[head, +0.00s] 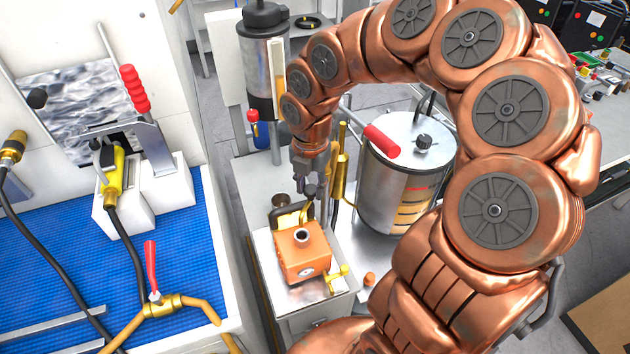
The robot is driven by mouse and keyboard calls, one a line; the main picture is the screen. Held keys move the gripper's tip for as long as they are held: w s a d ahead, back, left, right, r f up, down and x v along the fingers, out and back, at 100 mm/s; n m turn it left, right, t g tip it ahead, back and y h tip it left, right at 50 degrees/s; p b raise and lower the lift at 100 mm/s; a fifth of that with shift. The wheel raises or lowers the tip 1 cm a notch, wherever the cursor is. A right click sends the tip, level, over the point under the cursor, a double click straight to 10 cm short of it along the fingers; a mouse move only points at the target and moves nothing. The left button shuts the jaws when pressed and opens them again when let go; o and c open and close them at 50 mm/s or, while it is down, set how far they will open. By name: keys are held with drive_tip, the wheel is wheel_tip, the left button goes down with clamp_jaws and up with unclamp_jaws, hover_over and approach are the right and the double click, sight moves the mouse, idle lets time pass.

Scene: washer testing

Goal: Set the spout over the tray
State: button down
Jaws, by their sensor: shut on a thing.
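The box stands on a pale, tray-like top (266,262). I cannot tell for sure which surface is the tray. My arm hides part of the right side.
A steel drum (410,178) with a red-handled lever (381,141) stands close right of the gripper. A tall steel cylinder (265,62) stands behind. At left, a blue mat (60,260) holds hoses, a red-handled clamp (134,89) and a brass valve (160,303).

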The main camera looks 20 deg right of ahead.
drive_tip(key=c, duration=0.8)
unclamp_jaws()
drive_tip(key=shift+o, duration=0.2)
wheel_tip(320, 180, up, 12)
idle(0.3)
